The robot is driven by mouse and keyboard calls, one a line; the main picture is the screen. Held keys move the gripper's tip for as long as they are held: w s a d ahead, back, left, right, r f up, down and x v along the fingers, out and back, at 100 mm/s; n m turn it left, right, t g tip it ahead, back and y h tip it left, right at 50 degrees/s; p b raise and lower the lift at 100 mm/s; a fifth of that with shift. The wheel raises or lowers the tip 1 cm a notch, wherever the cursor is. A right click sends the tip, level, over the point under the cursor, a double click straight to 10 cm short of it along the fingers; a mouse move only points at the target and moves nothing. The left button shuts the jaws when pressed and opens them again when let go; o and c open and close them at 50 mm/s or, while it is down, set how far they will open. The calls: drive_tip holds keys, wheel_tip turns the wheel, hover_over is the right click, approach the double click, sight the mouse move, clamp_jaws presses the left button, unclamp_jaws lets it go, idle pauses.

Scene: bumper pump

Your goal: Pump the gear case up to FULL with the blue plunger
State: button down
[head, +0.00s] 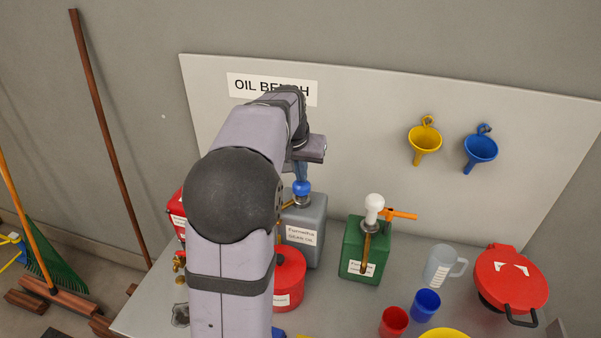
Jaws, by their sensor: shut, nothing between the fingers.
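The blue plunger (302,187) has a round blue knob on top of a grey can (307,237), whose label seems to read GEAR OIL. My gripper (301,173) is shut and empty, pointing down directly above the knob. Whether the fingertips touch the knob cannot be told from here. My arm covers the left side of the can and much of the bench before it. I cannot make out a gear case or a FULL mark; they may be hidden behind my arm.
A green can (363,251) with a white knob and orange spout stands right of the grey can. A red can (289,276), clear jug (438,266), blue cup (425,305), red cup (394,321) and red lidded pan (510,281) share the bench. Funnels hang behind.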

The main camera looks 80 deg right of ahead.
drive_tip(key=shift+r+p, duration=1.25)
drive_tip(key=shift+r, duration=0.4)
wheel_tip(320, 180, up, 7)
drive_tip(key=p, duration=0.6)
